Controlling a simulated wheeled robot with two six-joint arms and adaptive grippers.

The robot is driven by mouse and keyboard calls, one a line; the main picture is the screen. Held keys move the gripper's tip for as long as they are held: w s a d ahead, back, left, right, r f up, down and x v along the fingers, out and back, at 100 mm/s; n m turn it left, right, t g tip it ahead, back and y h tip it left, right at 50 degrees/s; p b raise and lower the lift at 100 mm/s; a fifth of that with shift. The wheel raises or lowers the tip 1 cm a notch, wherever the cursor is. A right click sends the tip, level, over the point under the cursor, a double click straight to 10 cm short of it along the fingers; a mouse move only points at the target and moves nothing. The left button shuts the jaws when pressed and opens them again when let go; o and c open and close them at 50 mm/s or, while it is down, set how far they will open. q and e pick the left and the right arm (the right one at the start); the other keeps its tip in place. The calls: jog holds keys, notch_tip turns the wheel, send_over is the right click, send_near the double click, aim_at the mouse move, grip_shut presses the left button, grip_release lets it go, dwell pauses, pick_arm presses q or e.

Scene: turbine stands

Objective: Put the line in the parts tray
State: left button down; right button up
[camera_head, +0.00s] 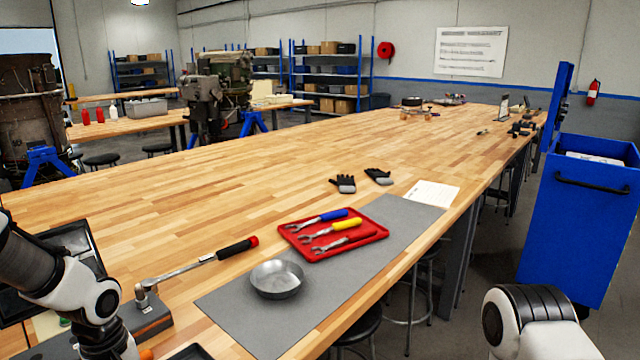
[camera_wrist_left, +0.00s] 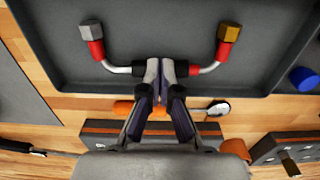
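The line, a bent silver tube (camera_wrist_left: 208,67) with red sleeves and a metal nut at each end, shows in the left wrist view. My left gripper (camera_wrist_left: 160,72) is shut on the middle of its tube. The line overlaps a dark grey tray (camera_wrist_left: 160,20) in that view; I cannot tell whether it touches the floor of the tray. A dark tray also shows at the left edge of the head view (camera_head: 98,250), partly behind my left arm. A round metal dish (camera_head: 277,281) sits empty on the grey mat. My right gripper is out of view; only its arm shows.
Gloves (camera_head: 343,184) and a paper sheet (camera_head: 433,193) lie farther back. In the wrist view, an orange-handled tool (camera_wrist_left: 125,108) lies below the tray and a blue cap (camera_wrist_left: 303,78) sits right.

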pick_arm(q)
notch_tip(320, 180, up, 8)
jog(key=p, duration=0.7)
dwell(0.4)
